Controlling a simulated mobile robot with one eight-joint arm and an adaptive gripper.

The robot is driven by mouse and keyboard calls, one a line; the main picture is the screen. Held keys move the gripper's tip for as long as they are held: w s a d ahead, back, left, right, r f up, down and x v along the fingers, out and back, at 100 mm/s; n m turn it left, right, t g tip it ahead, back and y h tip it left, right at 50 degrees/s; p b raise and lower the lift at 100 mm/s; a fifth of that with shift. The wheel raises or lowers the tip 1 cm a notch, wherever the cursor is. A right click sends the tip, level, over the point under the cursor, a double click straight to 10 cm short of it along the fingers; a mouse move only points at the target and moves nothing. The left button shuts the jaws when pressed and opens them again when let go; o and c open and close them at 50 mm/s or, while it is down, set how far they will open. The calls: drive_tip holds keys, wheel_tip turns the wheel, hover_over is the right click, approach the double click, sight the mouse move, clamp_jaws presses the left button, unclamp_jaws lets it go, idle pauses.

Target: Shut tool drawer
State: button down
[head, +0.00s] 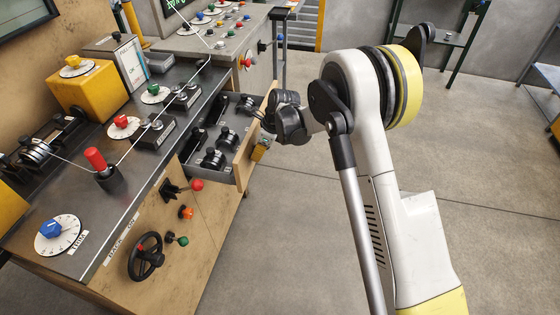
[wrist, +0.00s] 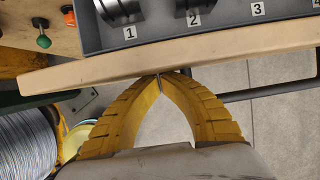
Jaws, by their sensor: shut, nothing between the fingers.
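The tool drawer (head: 224,172) stands pulled out from the workbench's front. Its grey tray holds several black spool-like tools. Its pale wooden front panel (head: 242,163) faces right. In the wrist view the panel (wrist: 110,68) crosses the picture at a slight tilt, with the grey tray (wrist: 230,32) and number labels beyond it. My gripper's yellow fingers (wrist: 160,76) are shut and empty, their tips meeting at the outer side of the panel. I cannot tell whether they touch it. In the head view my gripper (head: 261,148) is partly hidden beside the panel.
Below the drawer, the bench front carries a red knob (head: 197,186), an orange knob (head: 186,213), a green knob (head: 183,241) and a black handwheel (head: 146,257). A second bench (head: 225,48) stands behind. The concrete floor (head: 270,250) right of the drawer is clear.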

drive_tip(key=w+a, duration=0.2)
drive_tip(key=a, duration=0.3)
drive_tip(key=w+a, duration=0.2)
drive_tip(key=a, duration=0.4)
drive_tip(key=w+a, duration=0.1)
drive_tip(key=a, duration=0.5)
drive_tip(key=shift+w+a, duration=0.15)
drive_tip(key=shift+w, duration=0.25)
